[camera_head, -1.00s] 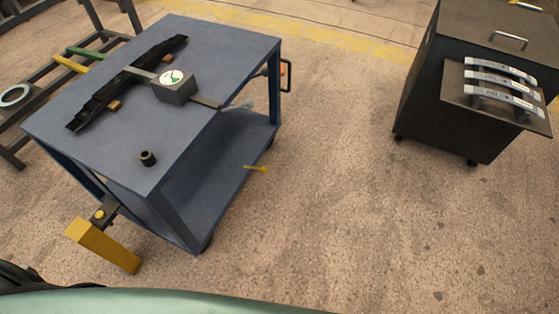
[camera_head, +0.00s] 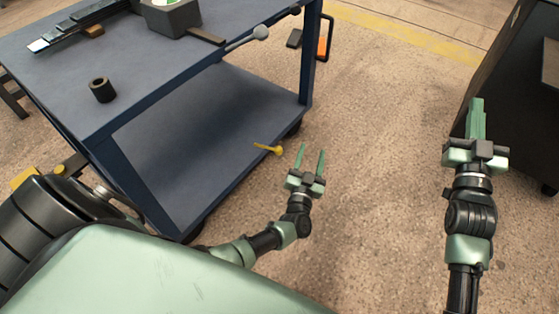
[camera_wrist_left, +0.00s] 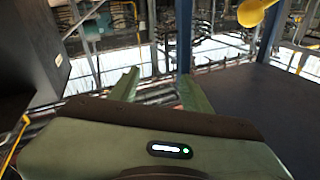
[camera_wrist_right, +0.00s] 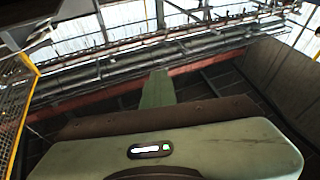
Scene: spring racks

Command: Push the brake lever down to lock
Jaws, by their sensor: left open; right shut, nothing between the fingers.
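My right gripper (camera_head: 476,102) is shut and empty, well to the right, near the dark cabinet. Neither gripper touches the lever.
A dark cabinet (camera_head: 515,75) stands right. Open floor lies between.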

